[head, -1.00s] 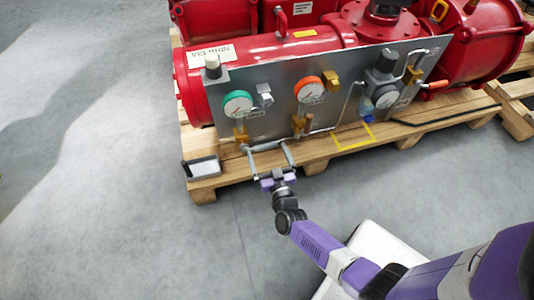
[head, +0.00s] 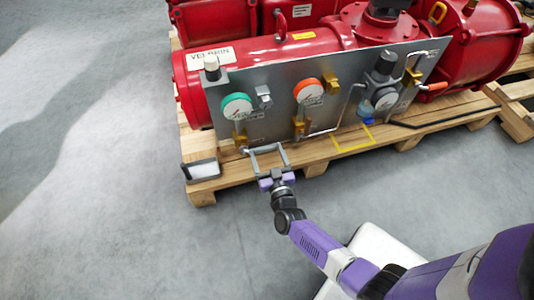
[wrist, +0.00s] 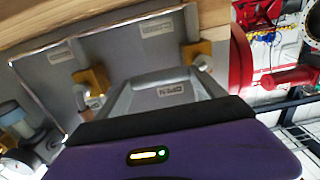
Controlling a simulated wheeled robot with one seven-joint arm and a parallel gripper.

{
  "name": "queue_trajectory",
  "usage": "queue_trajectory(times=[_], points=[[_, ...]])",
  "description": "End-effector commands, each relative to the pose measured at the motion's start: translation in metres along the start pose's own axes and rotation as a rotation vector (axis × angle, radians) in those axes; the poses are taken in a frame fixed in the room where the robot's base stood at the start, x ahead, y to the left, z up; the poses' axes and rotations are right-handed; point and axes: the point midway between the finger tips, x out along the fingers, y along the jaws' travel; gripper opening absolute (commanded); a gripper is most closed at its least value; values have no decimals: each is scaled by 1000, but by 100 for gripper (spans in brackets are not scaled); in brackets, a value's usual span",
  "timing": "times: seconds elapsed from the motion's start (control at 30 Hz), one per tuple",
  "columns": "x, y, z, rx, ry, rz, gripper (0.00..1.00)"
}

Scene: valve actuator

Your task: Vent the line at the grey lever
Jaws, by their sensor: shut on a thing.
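My gripper (head: 267,148) is at the lower left front edge of the grey valve panel (head: 270,128), just above the pallet. Its two grey fingers are shut on the grey lever (head: 245,151) below the left brass valve (head: 239,137). The fingers and lever are similar in colour, so the exact contact is hard to make out. Only the lever's pale end shows clearly beside the fingers. In the wrist view, the lever's rounded end (wrist: 203,65) shows beside the brass valve (wrist: 197,52), and my fingers hide the rest.
A green-rimmed gauge (head: 237,107) and a red-orange-rimmed gauge (head: 308,91) sit on the panel. The middle brass valve (head: 301,128) is to the right. A small tray (head: 201,171) lies on the pallet at left. Red tanks stand behind. The floor in front is clear.

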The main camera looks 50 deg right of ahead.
Motion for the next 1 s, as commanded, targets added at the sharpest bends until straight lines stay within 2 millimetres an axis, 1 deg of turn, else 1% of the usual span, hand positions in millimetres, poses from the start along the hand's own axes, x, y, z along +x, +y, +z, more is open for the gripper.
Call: queue_trajectory(times=[0.17,0.37,0.67,1.0], points=[[0,0,-4,-34,-1,0,6],[-1,0,-14,-140,-3,0,6],[-1,-6,-33,-404,-3,-1,6],[-1,-20,-50,-726,-2,-3,6]])
